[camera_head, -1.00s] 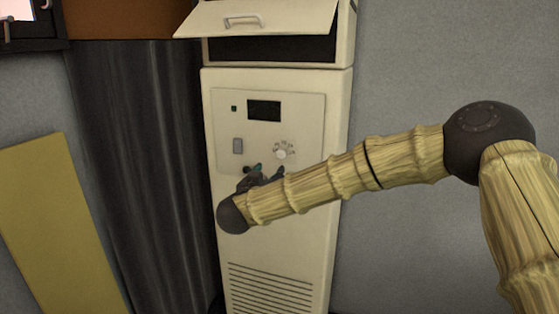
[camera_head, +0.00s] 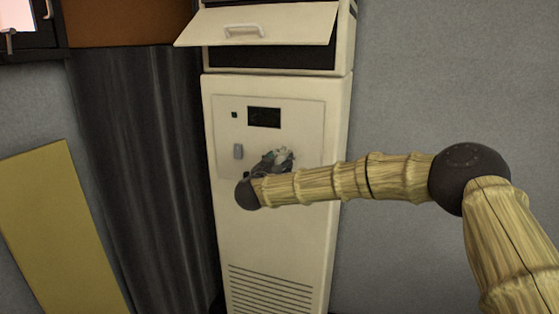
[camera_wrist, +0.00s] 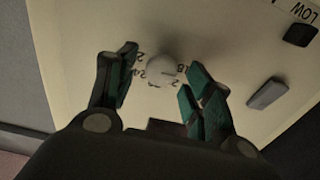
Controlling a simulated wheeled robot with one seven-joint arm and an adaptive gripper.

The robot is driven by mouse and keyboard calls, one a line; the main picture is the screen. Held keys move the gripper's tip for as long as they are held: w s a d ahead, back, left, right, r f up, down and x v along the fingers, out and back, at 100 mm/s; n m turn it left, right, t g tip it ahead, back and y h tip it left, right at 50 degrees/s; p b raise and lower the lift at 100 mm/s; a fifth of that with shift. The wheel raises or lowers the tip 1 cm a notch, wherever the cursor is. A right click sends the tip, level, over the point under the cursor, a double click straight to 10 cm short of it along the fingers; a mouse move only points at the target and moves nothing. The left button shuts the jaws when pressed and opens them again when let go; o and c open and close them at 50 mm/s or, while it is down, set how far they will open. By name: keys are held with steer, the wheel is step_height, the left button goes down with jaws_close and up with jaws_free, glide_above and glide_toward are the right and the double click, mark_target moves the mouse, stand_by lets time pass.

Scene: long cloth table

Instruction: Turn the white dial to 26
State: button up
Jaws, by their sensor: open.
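The white dial (camera_wrist: 161,71) is a small round knob on the cream panel, with dark numbers printed around it. In the wrist view it sits between the two fingers of my gripper (camera_wrist: 162,60), which are spread apart with green pads, one on each side. I cannot tell whether either finger touches it. The numbers are partly hidden and blurred, so the setting cannot be read. In the head view my gripper (camera_head: 273,161) is at the panel and covers most of the dial.
The tall cream cabinet (camera_head: 272,225) carries a dark display (camera_head: 264,117), a grey rocker switch (camera_head: 238,151) and a small dark square (camera_head: 234,115). A dark curtain (camera_head: 140,170) hangs on the left; grey wall is clear on the right.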

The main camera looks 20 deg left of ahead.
steer(key=shift+w, duration=0.15)
steer(key=c, duration=1)
